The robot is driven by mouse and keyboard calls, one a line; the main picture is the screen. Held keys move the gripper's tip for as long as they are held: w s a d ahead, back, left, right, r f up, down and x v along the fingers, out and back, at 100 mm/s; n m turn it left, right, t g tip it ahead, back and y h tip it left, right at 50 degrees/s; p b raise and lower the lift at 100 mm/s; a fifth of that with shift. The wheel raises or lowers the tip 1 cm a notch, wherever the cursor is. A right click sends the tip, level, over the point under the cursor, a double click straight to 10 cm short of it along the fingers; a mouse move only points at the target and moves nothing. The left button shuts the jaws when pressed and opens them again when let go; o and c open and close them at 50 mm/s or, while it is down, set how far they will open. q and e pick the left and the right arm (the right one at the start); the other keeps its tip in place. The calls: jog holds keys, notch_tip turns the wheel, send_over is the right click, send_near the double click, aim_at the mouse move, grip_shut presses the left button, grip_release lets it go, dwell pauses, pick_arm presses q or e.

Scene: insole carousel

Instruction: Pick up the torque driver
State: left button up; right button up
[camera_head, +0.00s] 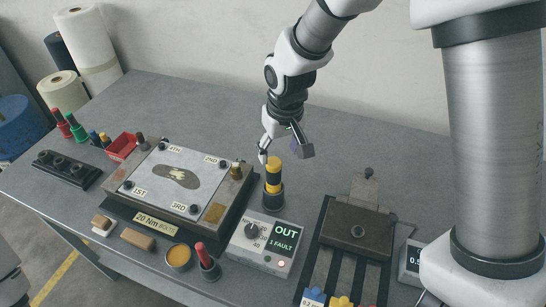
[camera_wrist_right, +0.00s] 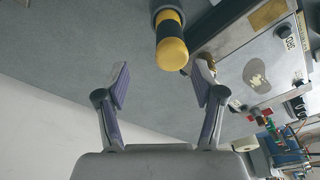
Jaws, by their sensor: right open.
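The torque driver (camera_head: 273,170) has a yellow and black handle and stands upright in a dark round holder (camera_head: 273,196) behind the grey control box. In the right wrist view the driver (camera_wrist_right: 171,48) shows its rounded yellow end, beyond the fingertips and roughly between their lines. My right gripper (camera_head: 285,150) is open and empty, just above and behind the driver. Both its fingers (camera_wrist_right: 163,80) show spread apart in the right wrist view, with no visible contact. The driver's lower part is hidden in the holder. My left gripper is not in view.
A metal fixture plate (camera_head: 150,172) with an insole shape lies left of the driver. A brown block on a slotted fixture (camera_head: 357,230) is to the right. The table behind the driver is clear.

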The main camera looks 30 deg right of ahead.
aim_at(274, 164)
jog(key=f, duration=0.1)
jog(key=a+f+p, duration=0.1)
jog(key=f, duration=0.1)
jog(key=shift+s+a+f+p, duration=0.25)
jog(key=shift+a+f+p, duration=0.05)
jog(key=shift+a, duration=0.05)
jog(key=f, duration=0.1)
jog(key=w+f, duration=0.1)
jog(key=f, duration=0.1)
jog(key=shift+w+d, duration=0.15)
jog(key=shift+d, duration=0.05)
jog(key=shift+w+d+f, duration=0.1)
jog(key=shift+w, duration=0.05)
jog(key=shift+s+r, duration=0.2)
jog(key=shift+s, duration=0.1)
jog(key=c, duration=0.4)
jog(key=shift+s+a+r, duration=0.1)
jog(key=shift+a, duration=0.1)
jog(key=c, duration=0.5)
grip_shut()
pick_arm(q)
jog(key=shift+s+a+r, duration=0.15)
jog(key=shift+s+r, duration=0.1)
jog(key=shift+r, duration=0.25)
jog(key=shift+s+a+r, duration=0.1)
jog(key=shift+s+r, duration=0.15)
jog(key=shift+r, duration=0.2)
